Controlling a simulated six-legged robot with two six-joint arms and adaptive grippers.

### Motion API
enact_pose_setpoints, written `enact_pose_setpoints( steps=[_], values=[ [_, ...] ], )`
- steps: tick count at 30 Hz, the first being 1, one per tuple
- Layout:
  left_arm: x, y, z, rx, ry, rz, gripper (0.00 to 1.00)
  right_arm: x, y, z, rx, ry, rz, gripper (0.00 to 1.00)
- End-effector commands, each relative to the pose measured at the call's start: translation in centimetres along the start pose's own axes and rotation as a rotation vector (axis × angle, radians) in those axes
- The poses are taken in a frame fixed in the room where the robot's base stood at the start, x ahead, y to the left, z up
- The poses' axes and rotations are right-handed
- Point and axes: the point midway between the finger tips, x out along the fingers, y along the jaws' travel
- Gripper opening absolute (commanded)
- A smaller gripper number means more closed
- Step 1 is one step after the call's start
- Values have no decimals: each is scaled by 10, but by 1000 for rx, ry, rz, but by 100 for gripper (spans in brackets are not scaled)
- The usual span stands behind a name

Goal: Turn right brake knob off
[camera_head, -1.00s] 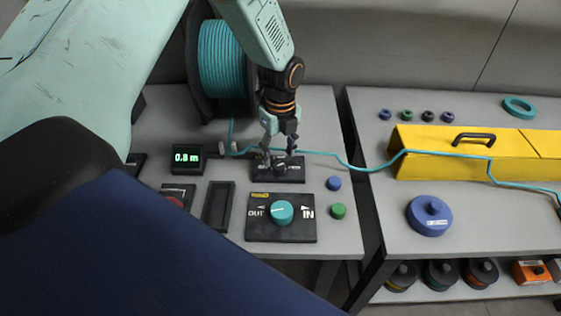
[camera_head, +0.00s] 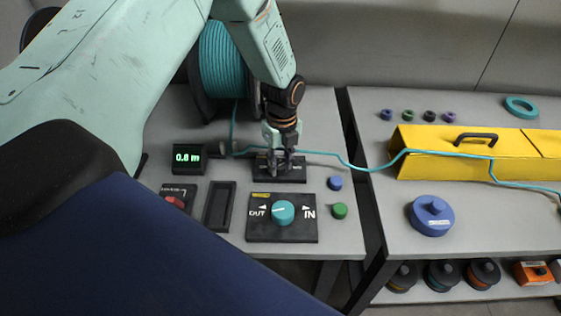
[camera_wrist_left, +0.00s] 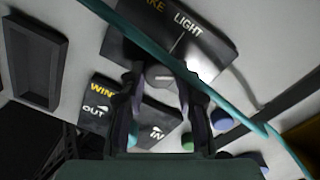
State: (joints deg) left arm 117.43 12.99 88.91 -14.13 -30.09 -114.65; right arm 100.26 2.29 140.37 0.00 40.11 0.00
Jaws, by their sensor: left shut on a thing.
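My left gripper (camera_head: 279,166) points down over the small black brake panel (camera_head: 293,175) behind the winch panel. Its fingers are shut around a dark knob with a pale line (camera_wrist_left: 165,79). In the left wrist view the left gripper (camera_wrist_left: 166,90) has one finger on each side of this knob. The brake panel (camera_wrist_left: 207,42) shows "LIGHT" and part of "BRAKE" there. In the head view the fingers mostly hide the knob. My right gripper is not in view.
A teal cable (camera_head: 325,153) runs across behind the brake panel to the right table. In front sits the winch panel (camera_head: 258,232) with a teal OUT/IN knob (camera_head: 284,212). Blue (camera_head: 335,183) and green (camera_head: 340,211) buttons stand at right. A display (camera_head: 188,157) reads 0.8 m.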

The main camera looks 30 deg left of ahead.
Motion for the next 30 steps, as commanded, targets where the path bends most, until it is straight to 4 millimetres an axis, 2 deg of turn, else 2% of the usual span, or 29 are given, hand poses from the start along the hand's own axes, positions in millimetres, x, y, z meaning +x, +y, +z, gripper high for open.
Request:
enact_pose_setpoints(
  steps=[1, 8, 20, 30],
  values=[
    [-1, 0, 0, 0, 0, 0, 18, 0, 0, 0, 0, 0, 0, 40],
    [-1, 0, 0, 0, 0, 0, 0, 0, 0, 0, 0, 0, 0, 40],
    [-2, 0, 1, -97, 2, -1, 0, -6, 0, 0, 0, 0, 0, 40],
    [-3, 0, 2, -384, 11, -1, 0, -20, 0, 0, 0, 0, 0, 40]
  ],
)
